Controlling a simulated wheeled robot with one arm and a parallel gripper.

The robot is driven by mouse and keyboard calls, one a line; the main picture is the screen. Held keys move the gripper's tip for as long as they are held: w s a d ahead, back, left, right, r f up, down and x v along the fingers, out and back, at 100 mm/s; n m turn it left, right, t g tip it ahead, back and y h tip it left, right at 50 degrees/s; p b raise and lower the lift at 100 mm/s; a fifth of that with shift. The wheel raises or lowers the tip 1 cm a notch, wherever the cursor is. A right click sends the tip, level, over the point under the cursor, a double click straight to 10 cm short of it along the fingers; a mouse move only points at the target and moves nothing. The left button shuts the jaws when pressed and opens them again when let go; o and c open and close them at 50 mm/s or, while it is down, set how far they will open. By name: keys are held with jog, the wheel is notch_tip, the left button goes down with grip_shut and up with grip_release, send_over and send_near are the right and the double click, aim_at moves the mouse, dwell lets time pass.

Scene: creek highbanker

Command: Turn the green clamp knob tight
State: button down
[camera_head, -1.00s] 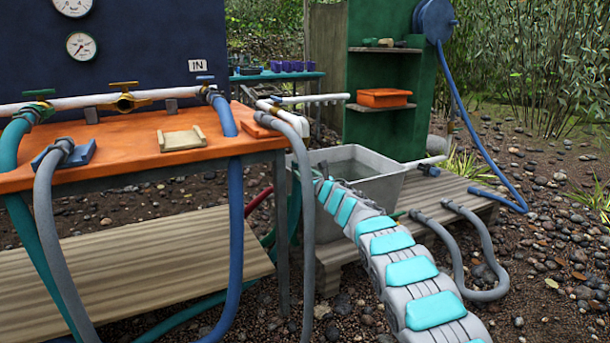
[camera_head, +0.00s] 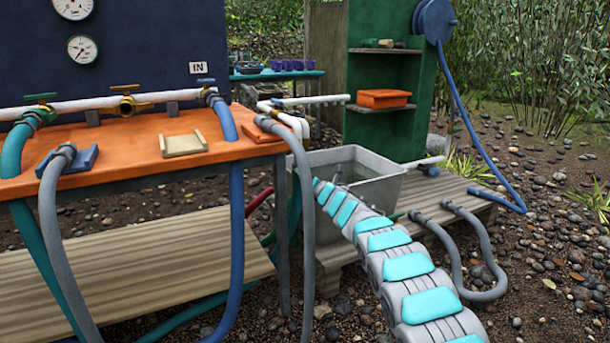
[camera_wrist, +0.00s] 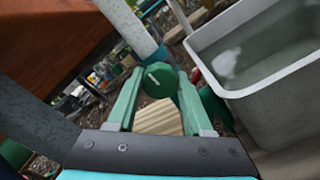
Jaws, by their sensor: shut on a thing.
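The green clamp knob (camera_wrist: 158,82) is round with a short pale mark on its face. It shows in the upper middle of the wrist view, between the tips of the two green fingers of my gripper (camera_wrist: 160,88). My gripper is shut on the knob. A grey pipe or hose (camera_wrist: 128,25) rises just behind the knob. In the head view my gripper and the knob are hidden; my arm reaches to the left side of the grey tub (camera_head: 385,188). How tight the clamp is cannot be told.
The grey tub's wall (camera_wrist: 265,105) is close on the right in the wrist view, with water inside. The orange bench (camera_head: 120,150) stands on the left, with grey (camera_head: 303,200) and blue hoses (camera_head: 237,240) hanging down. A low slatted platform (camera_head: 455,195) is under the tub.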

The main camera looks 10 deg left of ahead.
jog(key=m+p, duration=0.1)
jog(key=m, duration=0.1)
jog(key=m+p, duration=0.2)
jog(key=m, duration=0.1)
jog(key=shift+r+m, duration=0.2)
jog(key=shift+m, duration=0.1)
jog(key=m+p, duration=0.4)
jog(key=shift+r, duration=0.1)
jog(key=m+p, duration=0.5)
jog(key=m, duration=0.1)
jog(key=shift+p, duration=0.3)
jog(key=shift+f+m+p, duration=0.25)
jog(key=shift+m+p, duration=0.65)
jog(key=shift+m, duration=0.5)
jog(key=shift+f, duration=0.1)
jog(key=shift+c, duration=1.5)
grip_release()
jog(key=shift+s, duration=0.1)
